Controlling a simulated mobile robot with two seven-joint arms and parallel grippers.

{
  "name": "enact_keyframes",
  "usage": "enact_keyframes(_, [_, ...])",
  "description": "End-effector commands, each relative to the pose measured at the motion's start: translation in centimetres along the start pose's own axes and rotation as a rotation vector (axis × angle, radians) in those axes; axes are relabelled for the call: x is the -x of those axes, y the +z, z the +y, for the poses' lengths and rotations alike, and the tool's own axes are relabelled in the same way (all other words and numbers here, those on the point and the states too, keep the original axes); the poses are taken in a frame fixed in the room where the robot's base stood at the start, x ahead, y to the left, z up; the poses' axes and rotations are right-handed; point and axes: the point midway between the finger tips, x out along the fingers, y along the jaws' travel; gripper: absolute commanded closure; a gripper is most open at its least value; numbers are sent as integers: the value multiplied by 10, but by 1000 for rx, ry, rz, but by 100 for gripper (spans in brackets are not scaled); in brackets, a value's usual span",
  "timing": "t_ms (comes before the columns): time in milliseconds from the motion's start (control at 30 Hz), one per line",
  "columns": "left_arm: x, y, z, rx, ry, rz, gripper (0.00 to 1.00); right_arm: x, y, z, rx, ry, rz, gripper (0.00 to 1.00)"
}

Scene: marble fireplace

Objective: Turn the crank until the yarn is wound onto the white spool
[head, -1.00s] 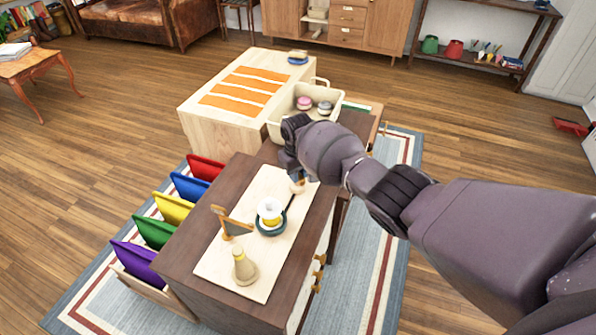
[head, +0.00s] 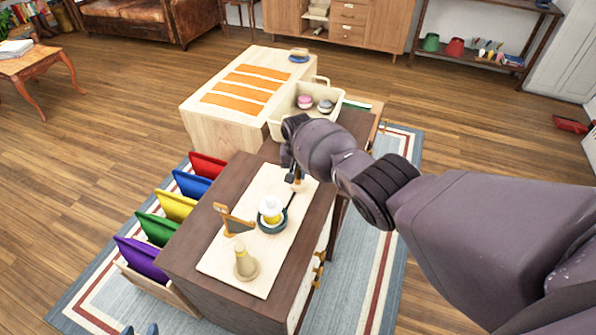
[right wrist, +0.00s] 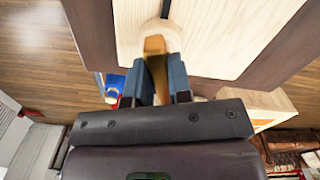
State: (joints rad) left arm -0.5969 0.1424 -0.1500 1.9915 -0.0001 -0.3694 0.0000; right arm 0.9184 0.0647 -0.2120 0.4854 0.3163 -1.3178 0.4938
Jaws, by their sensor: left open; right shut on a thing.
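The white spool (head: 270,204) stands on a dark green round base (head: 272,227) on the pale board (head: 222,263). Yellow yarn shows low on the spool. A dark crank arm (head: 289,203) runs from the base toward my right gripper (head: 294,178). That gripper is shut on the crank's wooden handle, which shows between the fingers in the right wrist view (right wrist: 154,62). A beige yarn cone (head: 246,265) stands upright at the board's near end. Only the fingertips of my left gripper (head: 140,329) show at the bottom edge, apart and empty.
A wooden guide (head: 236,222) with a grey panel stands left of the spool. A cream bin (head: 306,119) with a pink and a grey item is behind the board. Several coloured folders (head: 175,206) stand along the cabinet's left side. My right arm covers the area right of the board.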

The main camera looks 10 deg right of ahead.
Motion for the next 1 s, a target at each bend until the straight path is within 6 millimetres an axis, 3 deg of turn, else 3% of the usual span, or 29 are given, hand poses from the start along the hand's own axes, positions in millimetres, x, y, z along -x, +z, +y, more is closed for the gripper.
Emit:
enact_keyframes(400, [3,6,0,1,-2,-11,57,0,0,0,-7,0,1,100])
enact_keyframes(433, [3,6,0,1,-2,-11,57,0,0,0,-6,0,1,78])
enact_keyframes(600, [3,5,0,1,-1,-10,57,0,0,0,-6,0,1,55])
enact_keyframes(867, [2,2,0,0,-1,-5,57,1,0,0,-6,0,1,55])
enact_keyframes(1000, [4,-6,-1,0,-1,3,57,13,-1,0,-6,-1,3,55])
